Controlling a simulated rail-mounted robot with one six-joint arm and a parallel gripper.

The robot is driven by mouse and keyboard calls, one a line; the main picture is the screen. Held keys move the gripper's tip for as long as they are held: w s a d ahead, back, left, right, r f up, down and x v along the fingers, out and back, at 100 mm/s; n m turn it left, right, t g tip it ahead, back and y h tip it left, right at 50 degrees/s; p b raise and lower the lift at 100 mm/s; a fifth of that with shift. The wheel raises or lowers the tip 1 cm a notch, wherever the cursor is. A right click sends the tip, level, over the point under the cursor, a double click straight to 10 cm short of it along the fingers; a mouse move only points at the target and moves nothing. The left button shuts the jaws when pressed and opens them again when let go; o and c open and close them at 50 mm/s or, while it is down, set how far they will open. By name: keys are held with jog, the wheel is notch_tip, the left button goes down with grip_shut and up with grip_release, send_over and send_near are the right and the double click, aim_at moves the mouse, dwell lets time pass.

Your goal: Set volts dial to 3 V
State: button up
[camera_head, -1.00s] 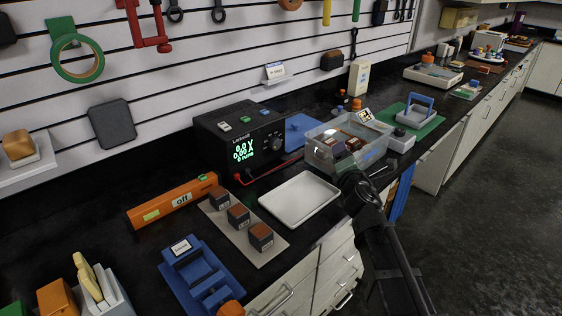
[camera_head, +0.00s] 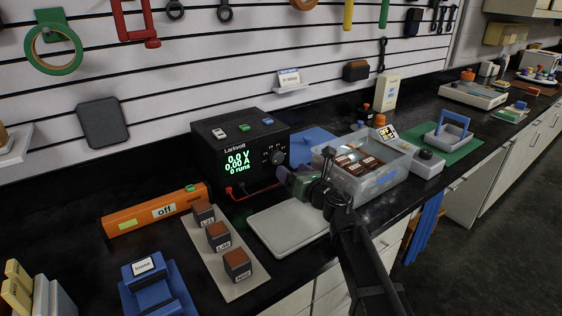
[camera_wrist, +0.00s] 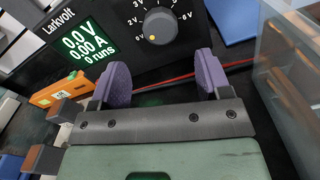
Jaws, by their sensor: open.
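The black Larkvolt power supply (camera_head: 240,150) stands at the back of the bench. Its lit green display reads 0.0 V, 0.00 A and 0 runs. The round volts dial (camera_head: 273,156) is on its front, right of the display. In the wrist view the dial (camera_wrist: 160,24) is grey with a yellow dot at its lower left and voltage marks around it. My gripper (camera_head: 292,178) is in front of and just below the dial, apart from it. In the wrist view its purple fingers (camera_wrist: 163,76) are spread with nothing between them.
Red and black leads run below the dial. A clear bin (camera_head: 375,185) stands close to the right of my gripper, and a white tray (camera_head: 285,232) lies below.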

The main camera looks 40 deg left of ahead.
aim_at(278, 160)
jog(key=x, duration=0.7)
jog(key=shift+c, duration=0.2)
jog(key=c, duration=0.9)
jog(key=shift+m, duration=3.1)
